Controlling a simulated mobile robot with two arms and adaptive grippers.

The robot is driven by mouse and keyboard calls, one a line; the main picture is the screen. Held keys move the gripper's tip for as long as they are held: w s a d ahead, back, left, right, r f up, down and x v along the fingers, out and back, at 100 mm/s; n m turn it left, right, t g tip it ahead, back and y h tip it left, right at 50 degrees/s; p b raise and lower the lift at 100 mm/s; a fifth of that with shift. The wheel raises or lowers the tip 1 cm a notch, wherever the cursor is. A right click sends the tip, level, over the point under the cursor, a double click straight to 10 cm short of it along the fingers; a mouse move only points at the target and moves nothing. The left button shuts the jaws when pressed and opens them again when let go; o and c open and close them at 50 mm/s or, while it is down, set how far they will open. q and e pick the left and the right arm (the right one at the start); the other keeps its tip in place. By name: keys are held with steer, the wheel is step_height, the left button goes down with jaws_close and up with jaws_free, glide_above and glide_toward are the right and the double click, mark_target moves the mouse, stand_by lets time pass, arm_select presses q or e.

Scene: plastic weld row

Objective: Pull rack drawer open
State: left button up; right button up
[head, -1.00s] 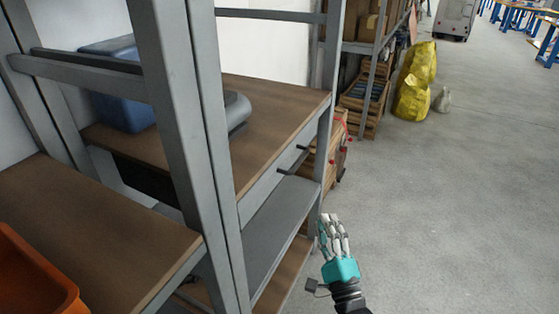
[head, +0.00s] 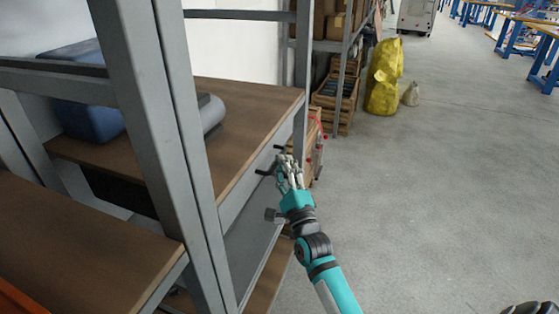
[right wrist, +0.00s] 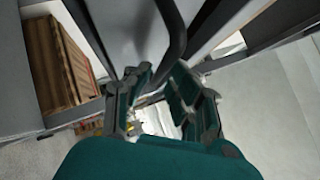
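The rack drawer (head: 237,195) is a grey front under the brown wooden shelf of the grey metal rack, and it looks closed. Its dark handle (head: 264,172) sticks out towards the aisle, partly hidden by my right gripper. My right gripper (head: 287,168) is at the handle on the aisle side. In the right wrist view the curved dark handle (right wrist: 178,35) lies just beyond the fingers, near the gap between them. The fingers (right wrist: 160,98) are apart with nothing held. Contact with the handle cannot be told.
A blue bin (head: 88,112) and a grey rounded object (head: 211,113) sit on the rack. An upright post (head: 160,150) stands in front. Wooden crates (head: 336,100) and a yellow bag (head: 384,78) are behind. The grey floor (head: 440,200) to the right is clear.

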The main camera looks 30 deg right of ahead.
steer(key=shift+x, duration=1.3)
jaws_close()
steer(key=shift+f, duration=0.1)
